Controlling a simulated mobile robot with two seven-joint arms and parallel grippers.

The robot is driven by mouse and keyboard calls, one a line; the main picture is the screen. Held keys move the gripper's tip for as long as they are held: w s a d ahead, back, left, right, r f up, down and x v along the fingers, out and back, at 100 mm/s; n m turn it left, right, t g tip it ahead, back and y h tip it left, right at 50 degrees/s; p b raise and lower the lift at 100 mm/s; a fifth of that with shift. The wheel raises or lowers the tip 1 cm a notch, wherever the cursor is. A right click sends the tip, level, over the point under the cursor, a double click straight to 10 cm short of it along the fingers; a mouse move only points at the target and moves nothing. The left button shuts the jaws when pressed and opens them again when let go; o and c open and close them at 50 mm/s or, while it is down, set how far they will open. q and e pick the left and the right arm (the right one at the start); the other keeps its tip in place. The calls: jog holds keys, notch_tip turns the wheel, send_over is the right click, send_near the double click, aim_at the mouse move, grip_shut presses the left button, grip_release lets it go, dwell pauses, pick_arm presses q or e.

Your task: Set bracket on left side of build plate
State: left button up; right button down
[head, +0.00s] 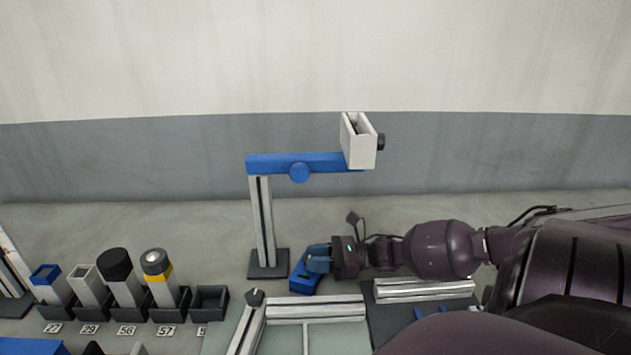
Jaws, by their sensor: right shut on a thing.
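My right gripper (318,262) reaches in from the right and is shut on a blue piece, which looks like the bracket (303,281). The bracket is tilted and shows just right of the dark foot of an upright stand. Part of it is hidden by the gripper. A pale green plate (220,340), probably the build plate, lies at the bottom centre, cut off by the frame. Metal profiles (318,308) lie along its back and left side, with a dark knob (255,297) at their corner. My left gripper is not in view.
The metal stand (264,225) carries a blue crossbar (270,164) and a white box (362,150). Several dark bins (210,302) with blocks and capped posts stand at left above number labels. A dark plate with another profile (425,290) lies at right under my arm.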

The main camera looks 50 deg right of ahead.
jog(key=c, duration=1.1)
grip_release()
jog(key=shift+o, duration=1.4)
